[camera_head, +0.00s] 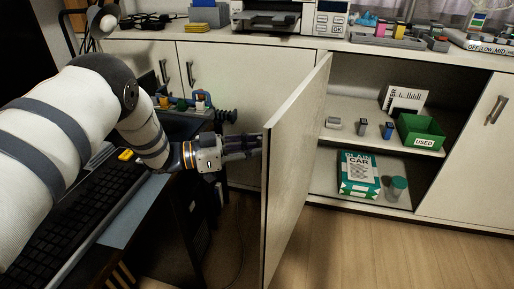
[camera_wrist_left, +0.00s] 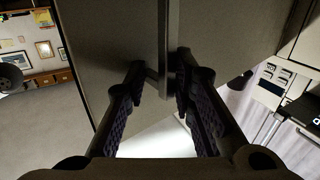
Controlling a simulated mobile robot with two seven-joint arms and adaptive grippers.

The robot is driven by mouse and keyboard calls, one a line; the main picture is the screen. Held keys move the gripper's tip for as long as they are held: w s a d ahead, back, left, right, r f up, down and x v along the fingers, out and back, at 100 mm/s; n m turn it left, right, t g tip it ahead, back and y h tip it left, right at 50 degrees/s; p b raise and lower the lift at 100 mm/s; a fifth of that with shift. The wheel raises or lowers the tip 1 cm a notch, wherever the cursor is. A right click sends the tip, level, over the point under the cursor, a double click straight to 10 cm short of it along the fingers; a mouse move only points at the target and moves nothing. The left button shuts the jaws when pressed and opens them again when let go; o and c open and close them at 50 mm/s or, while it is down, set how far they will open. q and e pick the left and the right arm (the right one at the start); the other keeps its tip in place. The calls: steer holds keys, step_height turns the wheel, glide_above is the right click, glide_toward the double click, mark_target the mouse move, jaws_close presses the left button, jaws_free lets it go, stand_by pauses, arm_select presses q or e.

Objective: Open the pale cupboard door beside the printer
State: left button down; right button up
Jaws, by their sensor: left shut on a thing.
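The pale cupboard door (camera_head: 291,165) stands swung far out from the cabinet in the head view, its edge toward me. My left gripper (camera_head: 252,146) is at the door's left face. The door hides the fingertips in part. In the left wrist view the door (camera_wrist_left: 110,50) fills the upper middle, and the gripper (camera_wrist_left: 160,95) has its fingers around the handle (camera_wrist_left: 168,45), shut on it. The printer (camera_head: 265,14) stands on the counter above. My right gripper is in neither view.
The open cupboard shows a shelf (camera_head: 370,140) with a green box (camera_head: 420,132) marked USED and small items. Below are a green-and-white packet (camera_head: 358,175) and a jar (camera_head: 396,188). A dark desk with a keyboard (camera_head: 80,215) is at left. The floor (camera_head: 370,250) right of the door is clear.

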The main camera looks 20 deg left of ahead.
arm_select(q)
steer(key=shift+w+a+r, duration=0.1)
steer(key=shift+w+r, duration=0.35)
steer(key=shift+w, duration=0.05)
steer(key=c, duration=1.7)
jaws_free()
steer(key=shift+t, duration=0.3)
steer(key=shift+w+f, duration=0.15)
steer(key=shift+w, duration=0.15)
steer(key=shift+s, duration=0.1)
steer(key=v, duration=1.2)
steer(key=shift+s, duration=0.2)
steer(key=shift+f, duration=0.1)
